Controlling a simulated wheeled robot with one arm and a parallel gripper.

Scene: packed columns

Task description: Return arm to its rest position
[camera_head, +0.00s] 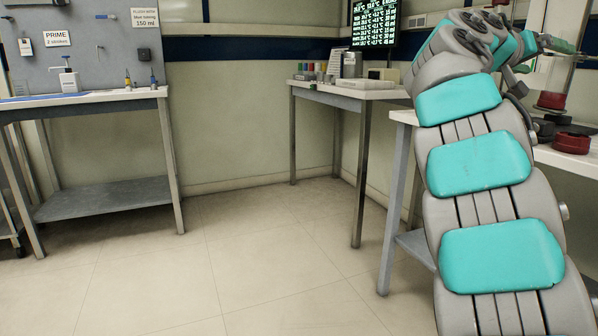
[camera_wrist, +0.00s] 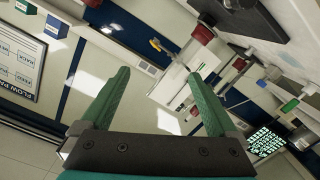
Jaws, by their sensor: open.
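My gripper (camera_wrist: 159,73) shows in the wrist view with its two green fingers spread apart and nothing between them. In the head view my grey arm with teal pads rises along the right side and bends at the top toward the right edge. The end of the arm there is small and partly cut off, over the right-hand workbench. The wrist view is strongly tilted and looks past the fingers toward walls and equipment.
A right-hand bench (camera_head: 402,117) stands partly behind my arm, with a red-based apparatus (camera_head: 572,142) on it. A corner table (camera_head: 338,90) holds small bottles and boxes below a lit screen (camera_head: 375,22). The floor (camera_head: 255,250) between is clear.

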